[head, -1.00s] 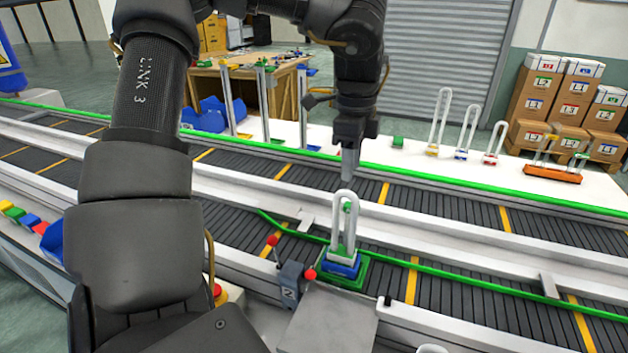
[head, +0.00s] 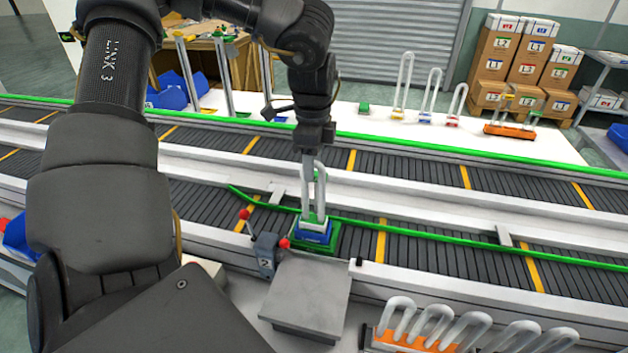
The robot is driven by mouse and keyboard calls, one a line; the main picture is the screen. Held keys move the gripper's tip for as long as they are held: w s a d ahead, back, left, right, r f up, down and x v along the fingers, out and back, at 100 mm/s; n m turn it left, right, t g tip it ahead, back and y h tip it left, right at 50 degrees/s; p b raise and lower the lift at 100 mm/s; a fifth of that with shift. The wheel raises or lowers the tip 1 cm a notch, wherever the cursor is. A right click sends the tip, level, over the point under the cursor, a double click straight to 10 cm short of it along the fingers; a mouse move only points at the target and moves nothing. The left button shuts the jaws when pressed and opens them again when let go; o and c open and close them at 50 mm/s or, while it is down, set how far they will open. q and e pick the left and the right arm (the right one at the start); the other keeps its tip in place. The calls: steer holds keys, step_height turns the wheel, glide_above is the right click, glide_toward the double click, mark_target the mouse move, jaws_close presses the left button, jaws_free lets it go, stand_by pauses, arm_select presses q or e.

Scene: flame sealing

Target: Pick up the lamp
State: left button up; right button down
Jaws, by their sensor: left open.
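A lamp, a clear U-shaped tube (head: 321,190) on a blue base (head: 313,236), stands upright in a green holder (head: 332,243) on the near conveyor. My left gripper (head: 308,180) points down at the top of the lamp and overlaps the tube in the picture. Its jaws are open but seen nearly edge-on, so I cannot tell whether they straddle the tube or touch it. Part of the tube is hidden behind the fingers. My right gripper is not in view.
A grey plate (head: 306,295) and a numbered block with red-knobbed levers (head: 266,252) lie in front of the holder. An orange rack (head: 400,340) with several U-tubes is at the lower right. More lamps (head: 402,90) stand on the white table behind.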

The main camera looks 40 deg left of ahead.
arm_select(q)
step_height(320, 180, down, 4)
steer(key=shift+w+r+p, duration=0.1)
steer(key=shift+r+p, duration=0.15)
steer(key=shift+p, duration=0.2)
jaws_close()
